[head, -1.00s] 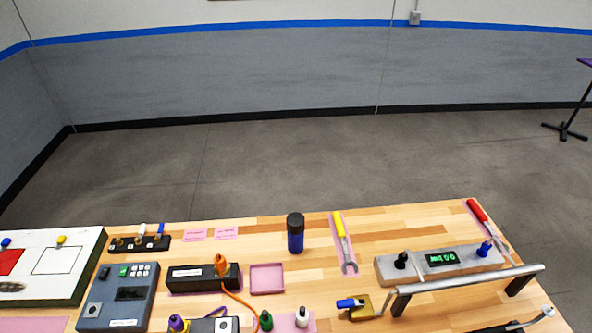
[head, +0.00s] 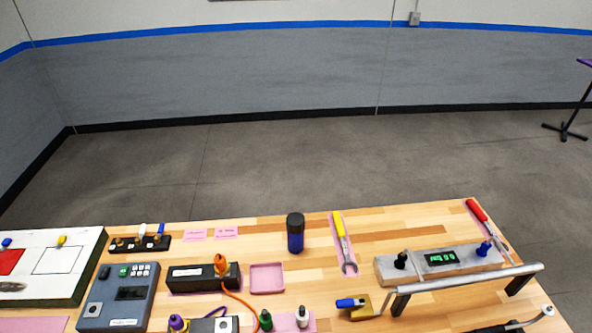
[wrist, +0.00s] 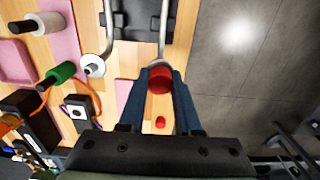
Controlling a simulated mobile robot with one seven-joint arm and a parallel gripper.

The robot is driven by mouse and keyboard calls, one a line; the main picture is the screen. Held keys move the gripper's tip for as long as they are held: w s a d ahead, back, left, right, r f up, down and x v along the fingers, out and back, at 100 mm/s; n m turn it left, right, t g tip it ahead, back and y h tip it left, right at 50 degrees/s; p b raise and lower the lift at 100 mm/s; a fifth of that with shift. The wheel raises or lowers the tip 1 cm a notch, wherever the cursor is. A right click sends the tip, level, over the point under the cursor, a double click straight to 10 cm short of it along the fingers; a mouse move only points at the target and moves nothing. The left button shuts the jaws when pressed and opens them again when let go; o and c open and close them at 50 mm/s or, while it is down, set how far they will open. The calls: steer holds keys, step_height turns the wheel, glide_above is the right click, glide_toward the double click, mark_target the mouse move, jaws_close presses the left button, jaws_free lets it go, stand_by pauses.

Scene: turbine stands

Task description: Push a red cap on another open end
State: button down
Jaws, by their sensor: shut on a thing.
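My gripper (wrist: 158,90) shows in the wrist view, its two blue fingers shut on a red cap (wrist: 160,80). The end of a metal tube (wrist: 161,45) meets the cap's upper edge in the picture; I cannot tell whether the cap touches it or sits on it. A second red cap (wrist: 160,121) lies lower down, seen between the fingers on the wood. To the left, a bent metal tube (wrist: 109,30) ends in a pale round end (wrist: 93,66). In the head view a tube with a pale end (head: 547,311) shows at bottom right. My gripper is outside the head view.
A black block (wrist: 140,18) stands between the two tubes. Green (wrist: 58,75) and white-tipped (wrist: 48,22) handles stand to the left. In the head view a metal rail (head: 470,284) rises over the bench's right side, near a grey display box (head: 440,258). Open floor lies beyond the bench.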

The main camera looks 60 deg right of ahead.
steer(key=shift+s+a+f, duration=0.1)
steer(key=shift+s+f, duration=0.1)
steer(key=shift+f, duration=0.1)
steer(key=c, duration=0.6)
jaws_free()
steer(key=shift+o, duration=0.4)
steer(key=shift+r, duration=0.1)
steer(key=shift+w, duration=0.15)
steer(key=shift+o, duration=0.8)
steer(key=shift+w+d, duration=0.1)
steer(key=shift+d, duration=0.1)
steer(key=shift+a, duration=0.1)
steer(key=shift+r, duration=0.15)
